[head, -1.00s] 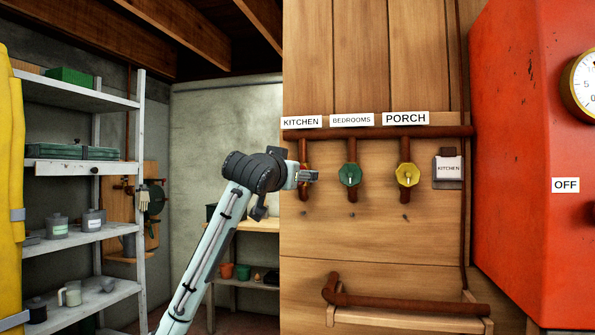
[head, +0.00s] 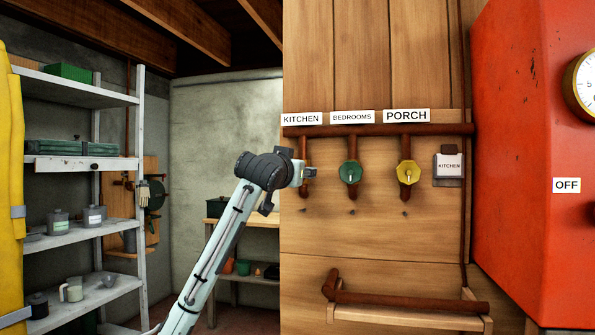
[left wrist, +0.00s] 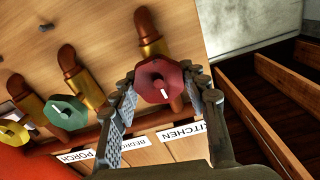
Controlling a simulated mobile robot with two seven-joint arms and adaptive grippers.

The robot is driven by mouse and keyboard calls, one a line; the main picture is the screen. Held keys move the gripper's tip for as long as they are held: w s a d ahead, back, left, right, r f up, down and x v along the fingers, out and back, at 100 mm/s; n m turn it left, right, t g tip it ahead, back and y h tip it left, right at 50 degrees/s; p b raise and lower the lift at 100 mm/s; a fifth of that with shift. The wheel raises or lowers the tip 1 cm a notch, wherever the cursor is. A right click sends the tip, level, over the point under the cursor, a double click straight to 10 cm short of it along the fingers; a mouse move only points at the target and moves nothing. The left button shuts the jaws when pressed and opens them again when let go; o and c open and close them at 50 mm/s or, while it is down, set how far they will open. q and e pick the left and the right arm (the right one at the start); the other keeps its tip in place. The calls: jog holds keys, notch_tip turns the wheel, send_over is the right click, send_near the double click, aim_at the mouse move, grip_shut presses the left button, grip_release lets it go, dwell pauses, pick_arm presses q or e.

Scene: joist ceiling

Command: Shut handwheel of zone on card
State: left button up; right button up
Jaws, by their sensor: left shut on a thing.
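The card (head: 449,167) on the board reads KITCHEN. Below the KITCHEN label (head: 302,118) my left gripper (head: 311,173) covers that zone's handwheel in the head view. In the left wrist view this red handwheel (left wrist: 158,80), with a white mark on it, sits between the two fingers of my left gripper (left wrist: 160,92), which is shut on it. The green handwheel (head: 349,173) is under BEDROOMS and the yellow handwheel (head: 408,174) under PORCH, both untouched. My right gripper is not in view.
A rusty header pipe (head: 440,131) runs above the valves. A lower pipe (head: 400,302) crosses the board beneath. A red cabinet (head: 520,110) with a gauge and OFF label stands close on the right. Shelves (head: 80,165) stand at left.

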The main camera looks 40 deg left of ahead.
pick_arm(q)
jog(key=shift+m, duration=0.5)
jog(key=o, duration=1.2)
jog(key=v, duration=1.2)
